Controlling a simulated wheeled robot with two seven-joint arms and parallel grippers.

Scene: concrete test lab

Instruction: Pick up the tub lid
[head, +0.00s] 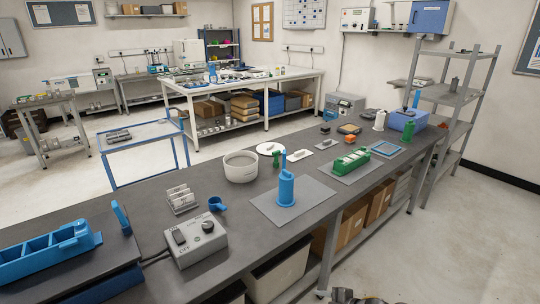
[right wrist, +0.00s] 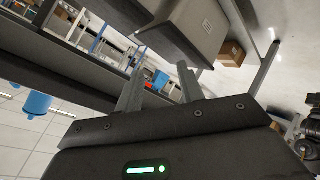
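The tub lid (head: 270,148) appears to be the flat white disc lying on the dark bench, behind and to the right of the tub. The tub (head: 241,168) is round, off-white and open at the top. The lid lies apart from it. A green object stands close to the lid's front right edge. My right gripper (right wrist: 161,64) shows in the right wrist view with its two fingers apart and nothing between them. It is away from the lid, with a bench edge and a grey bin beyond it. My left gripper is not in view.
A blue pump bottle (head: 286,188) stands on a grey mat (head: 312,205) in front of the lid. A small white tray (head: 302,144) and a green rack (head: 352,160) lie to the right. A control box (head: 196,243) and wire rack (head: 181,199) stand nearer left.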

